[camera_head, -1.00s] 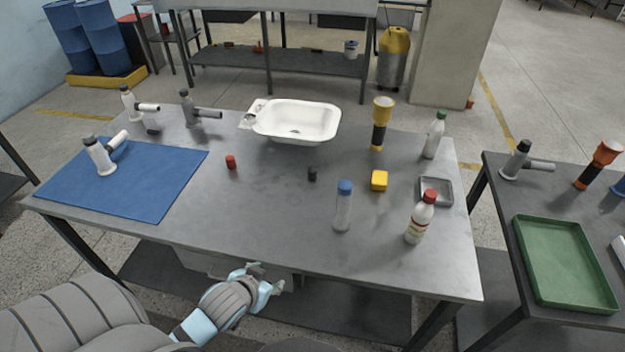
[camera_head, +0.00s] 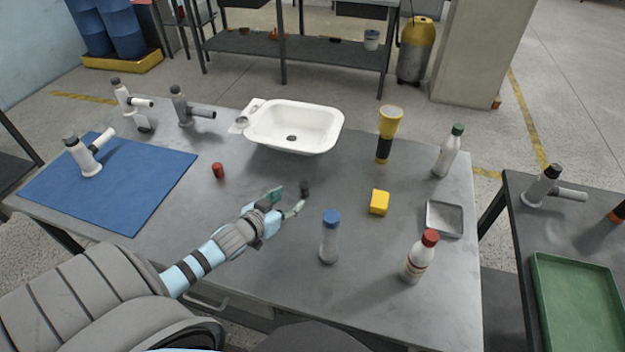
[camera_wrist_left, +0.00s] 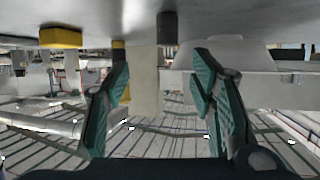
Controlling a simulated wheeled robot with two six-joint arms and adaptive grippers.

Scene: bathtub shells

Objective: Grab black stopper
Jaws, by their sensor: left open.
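The black stopper (camera_head: 305,188), a small dark cylinder, stands on the grey metal table (camera_head: 262,290) in front of the white basin. My left gripper (camera_head: 289,199) is open and empty, with its fingertips close to the stopper on its near left side. In the left wrist view the picture is upside down. There the stopper (camera_wrist_left: 167,27) is ahead, between the lines of the two open green finger pads (camera_wrist_left: 164,80), and not touched by them. My right gripper does not show.
A white basin (camera_head: 275,120) stands behind the stopper. A red stopper (camera_head: 218,170) is to the left, a yellow block (camera_head: 379,202) to the right. A blue-capped bottle (camera_head: 329,240) stands right of my left gripper. A blue mat (camera_head: 140,205) covers the table's left end.

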